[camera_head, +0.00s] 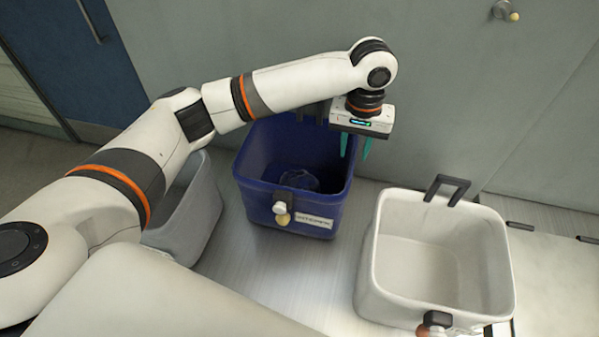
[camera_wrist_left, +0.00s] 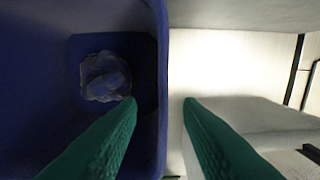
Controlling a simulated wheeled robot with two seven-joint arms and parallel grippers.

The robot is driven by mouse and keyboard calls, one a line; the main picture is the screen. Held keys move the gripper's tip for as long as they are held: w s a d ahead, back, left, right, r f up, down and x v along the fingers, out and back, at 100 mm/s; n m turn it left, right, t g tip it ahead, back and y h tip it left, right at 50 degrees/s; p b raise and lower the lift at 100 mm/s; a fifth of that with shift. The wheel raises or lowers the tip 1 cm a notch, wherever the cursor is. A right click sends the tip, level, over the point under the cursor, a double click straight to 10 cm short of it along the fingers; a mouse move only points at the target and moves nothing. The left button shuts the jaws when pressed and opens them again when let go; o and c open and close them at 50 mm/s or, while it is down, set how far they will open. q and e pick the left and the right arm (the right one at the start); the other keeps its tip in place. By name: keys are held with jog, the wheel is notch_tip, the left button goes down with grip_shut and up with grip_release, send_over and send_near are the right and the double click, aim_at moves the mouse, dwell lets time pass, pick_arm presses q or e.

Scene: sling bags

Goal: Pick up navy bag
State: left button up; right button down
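The navy bag (camera_head: 292,178) is a dark blue open-topped, box-shaped bag standing upright in the middle of the head view. A pale label and a round tan tag hang on its front, and a crumpled dark item lies inside. My left gripper (camera_head: 356,147) points down at the bag's right rim, with teal fingers apart and nothing held. In the left wrist view the bag's rim (camera_wrist_left: 163,95) runs between the two open green fingers (camera_wrist_left: 158,103). The fingers do not appear to touch the rim. My right gripper is in neither view.
A white bag (camera_head: 433,262) with a dark handle stands to the right. A grey bag (camera_head: 205,215) stands to the left, partly behind my left arm. A grey wall or cabinet front (camera_head: 470,90) rises close behind. Bare light surface (camera_head: 275,265) shows in front of the navy bag.

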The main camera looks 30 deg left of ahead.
aim_at(353, 157)
pick_arm(q)
notch_tip(353, 157, down, 2)
jog(key=shift+f, duration=0.1)
jog(key=shift+w+f+p, duration=0.15)
jog(key=shift+f+p, duration=0.35)
jog(key=shift+f, duration=0.15)
notch_tip(353, 157, down, 4)
jog(key=shift+d+r+p, duration=0.15)
jog(key=shift+r+p, duration=0.1)
jog(key=shift+p, duration=0.45)
jog(key=shift+f, duration=0.45)
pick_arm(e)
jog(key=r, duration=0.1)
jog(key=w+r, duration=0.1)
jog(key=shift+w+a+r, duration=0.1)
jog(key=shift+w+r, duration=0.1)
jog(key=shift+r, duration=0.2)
pick_arm(q)
grip_shut()
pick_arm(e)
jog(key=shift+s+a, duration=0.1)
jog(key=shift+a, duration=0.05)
pick_arm(q)
jog(key=shift+r, duration=0.1)
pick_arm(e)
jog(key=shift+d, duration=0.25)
